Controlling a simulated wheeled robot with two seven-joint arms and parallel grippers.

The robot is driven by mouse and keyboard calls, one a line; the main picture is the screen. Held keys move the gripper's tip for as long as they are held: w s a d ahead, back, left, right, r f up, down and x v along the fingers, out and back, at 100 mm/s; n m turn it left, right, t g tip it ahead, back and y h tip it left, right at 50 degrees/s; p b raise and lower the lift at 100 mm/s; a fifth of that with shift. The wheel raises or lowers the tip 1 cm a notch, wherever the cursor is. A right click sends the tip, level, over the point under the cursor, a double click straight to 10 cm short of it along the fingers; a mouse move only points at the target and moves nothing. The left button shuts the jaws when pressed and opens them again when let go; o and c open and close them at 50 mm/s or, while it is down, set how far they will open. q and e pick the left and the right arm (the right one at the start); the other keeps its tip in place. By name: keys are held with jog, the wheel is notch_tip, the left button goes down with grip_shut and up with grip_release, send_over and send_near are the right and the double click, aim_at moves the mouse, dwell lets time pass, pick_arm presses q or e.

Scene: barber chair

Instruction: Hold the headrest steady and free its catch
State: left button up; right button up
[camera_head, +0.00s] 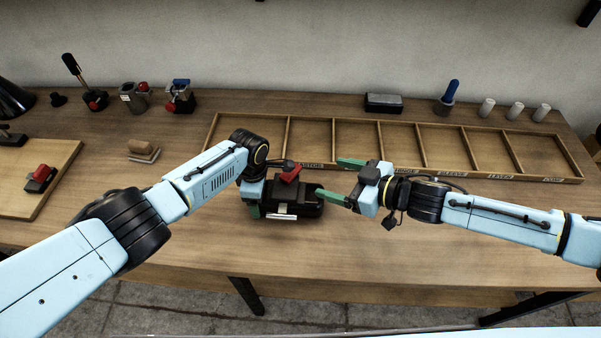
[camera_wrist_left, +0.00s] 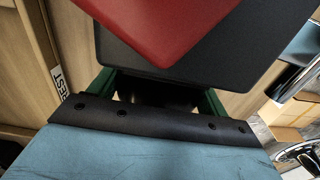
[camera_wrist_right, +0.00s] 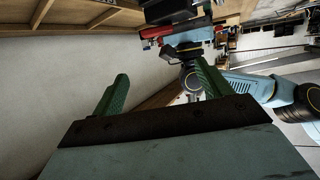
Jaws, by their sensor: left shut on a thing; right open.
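The headrest (camera_head: 308,208) is a dark block near the front middle of the table, with a red catch (camera_head: 290,174) on top. My left gripper (camera_head: 270,209) is shut on the headrest from its left side. In the left wrist view the dark block (camera_wrist_left: 240,50) and the red catch (camera_wrist_left: 160,22) loom above the green fingers and hide much of the grip. My right gripper (camera_head: 343,180) is open and empty, just right of the headrest, its fingers pointing left. In the right wrist view the red catch (camera_wrist_right: 157,32) is beyond the open fingers (camera_wrist_right: 162,84).
A long wooden compartment tray (camera_head: 400,118) with labels lies behind the headrest. A board (camera_head: 55,158) with another red-topped catch is at left. Several small fixtures, a grey block (camera_head: 384,103), a blue-handled tool (camera_head: 449,95) and white cylinders stand along the back. The front right is clear.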

aim_at(293, 172)
jog(key=shift+m, duration=0.3)
jog(key=x, duration=0.3)
jog(key=f+x, duration=0.1)
jog(key=x, duration=0.7)
jog(key=shift+s+d+f, duration=0.1)
jog(key=shift+d+f, duration=0.1)
jog(key=shift+f, duration=0.15)
jog(key=c, duration=1)
